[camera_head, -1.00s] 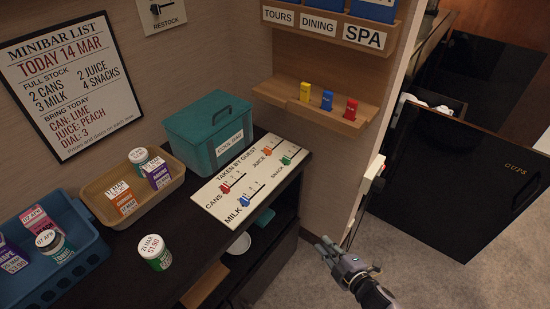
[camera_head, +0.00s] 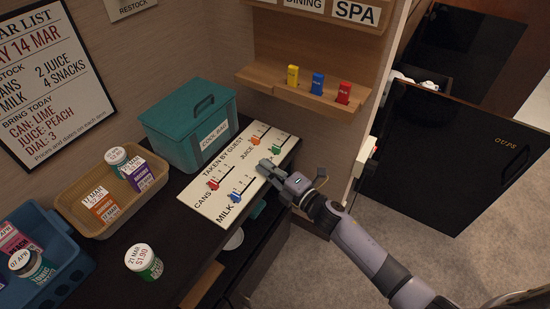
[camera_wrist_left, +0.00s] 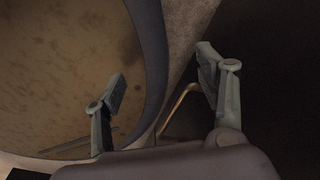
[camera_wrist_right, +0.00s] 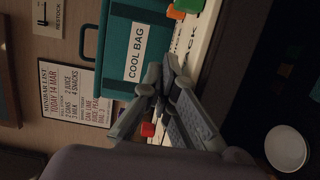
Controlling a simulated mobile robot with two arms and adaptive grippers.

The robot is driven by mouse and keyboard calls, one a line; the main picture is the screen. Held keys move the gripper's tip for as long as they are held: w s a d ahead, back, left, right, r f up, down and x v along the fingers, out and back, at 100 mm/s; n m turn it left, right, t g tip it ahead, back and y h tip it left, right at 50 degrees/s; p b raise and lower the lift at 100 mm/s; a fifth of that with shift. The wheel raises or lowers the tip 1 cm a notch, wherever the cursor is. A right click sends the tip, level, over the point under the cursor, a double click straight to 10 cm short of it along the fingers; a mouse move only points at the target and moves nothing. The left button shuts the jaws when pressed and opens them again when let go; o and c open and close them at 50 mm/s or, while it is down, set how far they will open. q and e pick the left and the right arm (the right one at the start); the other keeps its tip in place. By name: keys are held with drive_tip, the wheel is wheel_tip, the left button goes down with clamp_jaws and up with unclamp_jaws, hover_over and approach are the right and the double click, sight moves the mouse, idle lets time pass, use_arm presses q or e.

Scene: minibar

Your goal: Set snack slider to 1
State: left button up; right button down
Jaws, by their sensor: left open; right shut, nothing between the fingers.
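The slider board (camera_head: 195,203), a cream panel labelled TAKEN BY GUEST, lies on the dark counter. The green snack slider (camera_head: 276,149) is near its far right corner and partly beside my gripper; it also shows at the top edge of the right wrist view (camera_wrist_right: 190,5). The orange juice slider (camera_head: 256,140), red cans slider (camera_head: 213,184) and blue milk slider (camera_head: 236,196) are on the board too. My right gripper (camera_head: 265,166) is shut and empty, over the board's right part, near the snack slider. Contact cannot be told. My left gripper (camera_wrist_left: 160,80) is open and empty.
A teal cool bag (camera_head: 190,135) stands behind the board. A tan tray (camera_head: 78,222), a blue crate (camera_head: 85,262) and a lone can (camera_head: 143,262) are to the left. A wooden shelf (camera_head: 305,94) with coloured tags is above right.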

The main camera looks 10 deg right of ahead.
sight(280, 160)
drive_tip(key=w+d, duration=0.2)
drive_tip(key=shift+d+f, duration=0.1)
drive_tip(key=shift+d, duration=0.2)
use_arm(q)
drive_tip(key=shift+w+r, duration=0.15)
drive_tip(key=shift+w, duration=0.15)
use_arm(e)
drive_tip(key=shift+w, duration=0.1)
use_arm(q)
drive_tip(key=shift+s, duration=0.25)
use_arm(e)
drive_tip(key=shift+d, duration=0.1)
drive_tip(key=shift+w+d+b, duration=0.45)
drive_tip(key=shift+w+d, duration=0.45)
use_arm(q)
drive_tip(key=shift+f, duration=0.45)
drive_tip(key=shift+s+a, duration=0.15)
use_arm(e)
drive_tip(key=shift+s+a, duration=0.1)
